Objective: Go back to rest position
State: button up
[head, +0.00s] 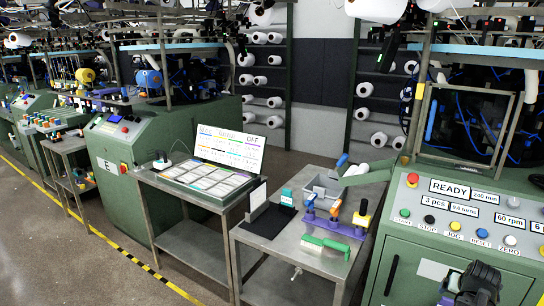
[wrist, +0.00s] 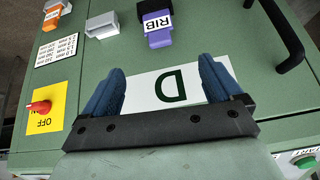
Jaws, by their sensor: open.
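My gripper (wrist: 162,66) shows in the wrist view with its two blue fingers spread wide and nothing between them. It faces a green machine panel (wrist: 230,35) with a white plate marked D (wrist: 168,88) seen between and behind the fingers. I cannot tell the exact gap to the panel. In the head view, a dark part of my arm (head: 475,285) is at the bottom right, in front of the green machine front (head: 400,262). My fingertips are not clear there.
In the wrist view, a purple RIB block (wrist: 157,30), a red knob (wrist: 40,107) and a black handle (wrist: 290,50) surround the plate. In the head view, a metal table (head: 285,255) with tools stands left of the machine. Its buttons, including a red one (head: 412,179), lie above my arm.

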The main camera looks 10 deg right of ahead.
jog(key=s+a+f+n+g+y, duration=0.1)
jog(key=a+f+g+y, duration=0.2)
jog(key=a+f, duration=1.1)
jog(key=s+a+f+n+g+y, duration=0.2)
jog(key=a+f+g+y, duration=0.1)
jog(key=a+f, duration=1.15)
jog(key=s+a+f+n+g, duration=0.1)
jog(key=s+a+f, duration=0.3)
jog(key=a, duration=0.4)
jog(key=s+a+f+n+g+h, duration=0.1)
jog(key=s+a+f+n+g, duration=0.1)
jog(key=a, duration=0.5)
jog(key=s+a+f+n+g, duration=0.2)
jog(key=s+a+f+n, duration=0.1)
jog(key=s+a+f, duration=0.4)
jog(key=shift+s+a+n+h, duration=0.3)
jog(key=shift+s+a+n, duration=0.1)
jog(key=shift+a, duration=0.45)
jog(key=shift+c, duration=0.3)
